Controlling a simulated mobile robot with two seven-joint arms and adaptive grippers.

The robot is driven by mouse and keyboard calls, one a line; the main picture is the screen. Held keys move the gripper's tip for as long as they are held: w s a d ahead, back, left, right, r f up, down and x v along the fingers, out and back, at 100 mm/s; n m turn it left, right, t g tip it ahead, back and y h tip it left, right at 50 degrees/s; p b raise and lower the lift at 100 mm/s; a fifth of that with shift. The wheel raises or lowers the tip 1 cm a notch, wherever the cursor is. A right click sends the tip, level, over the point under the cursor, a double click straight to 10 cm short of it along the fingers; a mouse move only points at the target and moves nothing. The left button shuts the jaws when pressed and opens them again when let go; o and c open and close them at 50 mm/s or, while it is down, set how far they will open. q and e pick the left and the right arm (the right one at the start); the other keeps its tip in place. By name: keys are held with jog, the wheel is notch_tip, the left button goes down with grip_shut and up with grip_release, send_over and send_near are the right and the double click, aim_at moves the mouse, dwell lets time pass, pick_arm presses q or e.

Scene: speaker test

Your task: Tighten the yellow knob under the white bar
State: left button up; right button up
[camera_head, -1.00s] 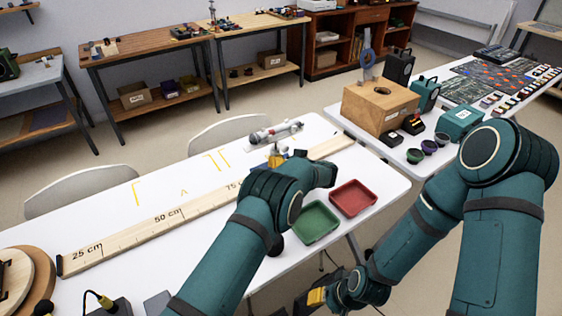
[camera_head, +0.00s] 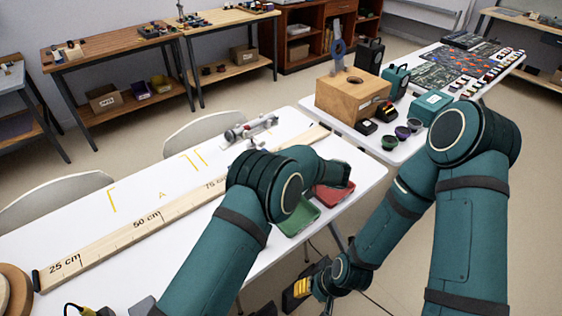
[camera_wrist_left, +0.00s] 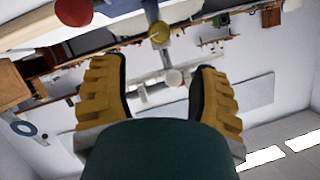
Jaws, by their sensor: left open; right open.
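A pale grey-white bar assembly (camera_head: 262,125) sits at the far side of the white table in the head view. The yellow knob (camera_wrist_left: 158,33) shows in the left wrist view, on a thin grey upright part. My left gripper (camera_wrist_left: 155,66) is open, with one yellow finger on each side; the knob appears between and beyond the fingertips, not gripped. A round whitish end (camera_wrist_left: 173,78) shows between the fingers. In the head view my left arm hides my left gripper and the knob. My right gripper (camera_head: 303,287) is open and empty, low beside the table's front edge.
A long wooden ruler (camera_head: 150,222) lies along the white table. A green tray (camera_head: 298,222) and a red tray (camera_head: 331,196) are partly behind my left arm. A wooden box (camera_head: 350,98) stands on the table at right. A red round part (camera_wrist_left: 73,12) shows in the wrist view.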

pick_arm(q)
jog(key=w+a+f+n+h, duration=0.1)
jog(key=w+a, duration=0.1)
jog(key=w+a+f+n+t+h, duration=0.1)
jog(key=w+a+n, duration=0.1)
jog(key=a, duration=0.1)
jog(key=w+a+f+n+h+p, duration=0.1)
jog(key=w+a+f+n, duration=0.1)
jog(key=w, duration=0.1)
jog(key=shift+w+a+f+t, duration=0.1)
jog(key=shift+a+t, duration=0.25)
jog(key=shift+t, duration=0.05)
dwell(0.8)
grip_shut()
